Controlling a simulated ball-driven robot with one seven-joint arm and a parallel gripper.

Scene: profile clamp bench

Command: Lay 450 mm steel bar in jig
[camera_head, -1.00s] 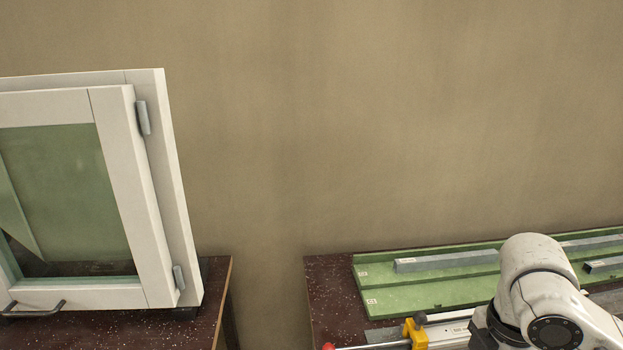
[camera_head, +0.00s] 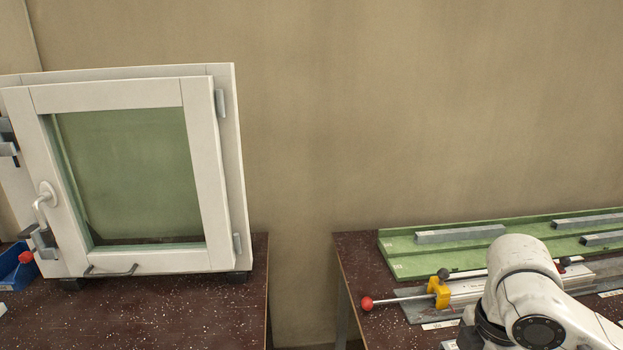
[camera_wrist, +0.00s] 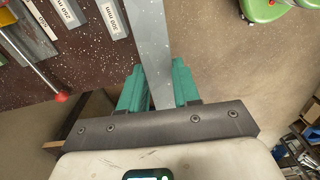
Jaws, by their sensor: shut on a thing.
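My gripper (camera_wrist: 160,88) shows in the wrist view with its two teal fingers shut on a long grey steel bar (camera_wrist: 152,45). The bar runs up and out of the picture, so its far end is hidden and its length cannot be read. In the head view my arm hides the gripper and the held bar. A clamp fixture, which looks like the jig, lies on the right bench with a yellow clamp block (camera_head: 438,291) and a rod ending in a red ball (camera_head: 366,303). A red ball on a rod (camera_wrist: 61,97) also shows in the wrist view.
A green rack (camera_head: 405,262) with several grey bars (camera_head: 460,234) lies at the back of the right bench (camera_head: 362,270). Labelled strips, one marked 300 mm (camera_wrist: 113,17), lie left of the held bar. A white window (camera_head: 222,170) stands on the left bench (camera_head: 180,310); a gap separates the benches.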

